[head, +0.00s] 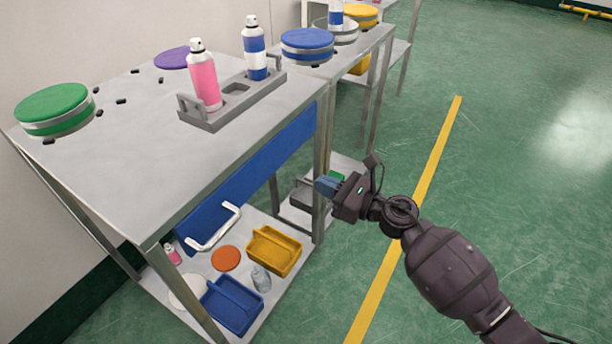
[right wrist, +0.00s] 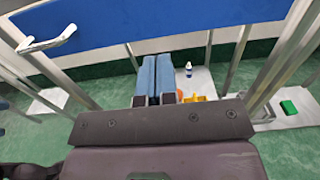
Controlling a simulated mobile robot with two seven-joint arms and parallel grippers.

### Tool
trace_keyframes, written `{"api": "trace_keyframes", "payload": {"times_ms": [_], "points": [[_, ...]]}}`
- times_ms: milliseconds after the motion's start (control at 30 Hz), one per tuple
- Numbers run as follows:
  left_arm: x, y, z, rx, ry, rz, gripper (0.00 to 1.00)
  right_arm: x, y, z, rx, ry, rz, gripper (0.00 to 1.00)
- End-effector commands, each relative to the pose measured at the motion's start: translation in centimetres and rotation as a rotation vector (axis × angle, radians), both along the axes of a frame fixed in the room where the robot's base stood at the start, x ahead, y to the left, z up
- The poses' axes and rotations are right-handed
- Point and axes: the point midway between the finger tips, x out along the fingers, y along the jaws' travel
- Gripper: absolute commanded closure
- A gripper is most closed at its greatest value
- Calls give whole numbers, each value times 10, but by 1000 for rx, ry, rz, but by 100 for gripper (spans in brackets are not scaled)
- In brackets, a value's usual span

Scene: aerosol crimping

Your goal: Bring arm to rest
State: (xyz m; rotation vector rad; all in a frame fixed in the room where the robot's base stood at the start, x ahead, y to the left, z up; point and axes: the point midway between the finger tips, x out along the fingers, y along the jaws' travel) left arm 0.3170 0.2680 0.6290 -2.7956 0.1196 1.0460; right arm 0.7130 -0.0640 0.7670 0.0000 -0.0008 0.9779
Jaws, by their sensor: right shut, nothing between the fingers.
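My right gripper (head: 326,184) is in the head view, beside the right end of the metal table (head: 130,150), over the floor and below the tabletop level. Its blue fingers are shut with nothing between them. The shut fingers also show in the right wrist view (right wrist: 157,78), pointing toward the table's lower part. My right arm comes in from the lower right. My left gripper is not in view.
A grey tray (head: 218,116) on the table holds a pink can (head: 205,82) and a blue-and-white can (head: 255,52). A green round lid (head: 52,106) sits at the left. The lower shelf holds a yellow bin (head: 274,252) and a blue bin (head: 232,306). The floor at right is clear.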

Motion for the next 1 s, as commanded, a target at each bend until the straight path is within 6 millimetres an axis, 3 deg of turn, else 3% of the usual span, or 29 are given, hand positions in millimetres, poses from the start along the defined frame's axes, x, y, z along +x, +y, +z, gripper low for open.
{"api": "trace_keyframes", "payload": {"times_ms": [133, 367, 533, 667, 1000], "points": [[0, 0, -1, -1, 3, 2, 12, -8, -12, 0, -1, 1, 0, 100], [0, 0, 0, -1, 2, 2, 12, -11, -16, 0, 2, 1, 0, 100], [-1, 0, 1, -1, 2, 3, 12, -25, -22, -10, 99, 96, -38, 100], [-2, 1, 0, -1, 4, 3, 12, -52, -36, -24, 307, 291, -124, 100], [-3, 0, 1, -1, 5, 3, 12, -140, -100, -71, 1004, 885, -426, 100]]}}
